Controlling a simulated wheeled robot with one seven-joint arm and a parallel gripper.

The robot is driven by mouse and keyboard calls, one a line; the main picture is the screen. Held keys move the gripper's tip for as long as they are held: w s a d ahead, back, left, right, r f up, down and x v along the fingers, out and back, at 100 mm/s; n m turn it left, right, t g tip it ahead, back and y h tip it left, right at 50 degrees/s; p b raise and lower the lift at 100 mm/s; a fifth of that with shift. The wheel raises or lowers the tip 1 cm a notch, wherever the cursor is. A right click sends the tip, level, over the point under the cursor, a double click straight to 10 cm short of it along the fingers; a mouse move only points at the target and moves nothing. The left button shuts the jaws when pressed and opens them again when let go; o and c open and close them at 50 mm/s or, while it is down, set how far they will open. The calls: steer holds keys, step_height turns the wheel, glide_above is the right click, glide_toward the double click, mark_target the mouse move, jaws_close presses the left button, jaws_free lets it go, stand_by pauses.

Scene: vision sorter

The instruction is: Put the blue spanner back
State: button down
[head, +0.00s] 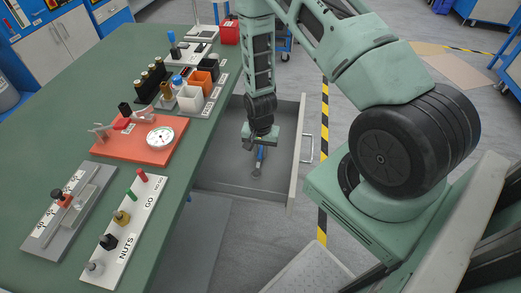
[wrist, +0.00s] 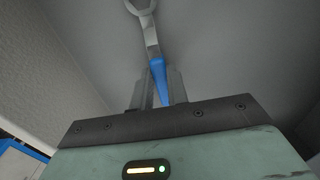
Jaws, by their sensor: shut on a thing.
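The blue spanner (wrist: 158,72) has a blue handle and a grey metal head with a ring end, and shows in the wrist view. My gripper (wrist: 160,88) is shut on its blue handle, with the metal end pointing away from the jaws. In the head view, the spanner (head: 260,154) shows small beneath my gripper (head: 257,150), which points down inside an open grey drawer (head: 222,187). I cannot tell whether the spanner touches the drawer floor.
The drawer's front panel with its handle (head: 308,149) stands out to the right of the green bench (head: 150,205). On the bench are an orange board (head: 115,147) with a dial gauge, a white NUTS/GO rack (head: 147,205), a grey fixture (head: 62,228) and several small bins. Striped floor tape runs beyond the drawer.

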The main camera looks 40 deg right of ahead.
mark_target(260, 153)
steer(key=c, duration=1.4)
jaws_free()
steer(key=shift+f, duration=0.1)
steer(key=shift+o, duration=0.2)
step_height(260, 153, up, 12)
steer(key=s+a+r+n+y, duration=0.1)
steer(key=s+a+r+n, duration=0.2)
steer(key=a+r+n, duration=0.75)
steer(key=s+a+r+n, duration=0.7)
steer(key=s+a+r, duration=0.5)
steer(key=s, duration=0.4)
steer(key=shift+a, duration=0.85)
steer(key=shift+n, duration=0.25)
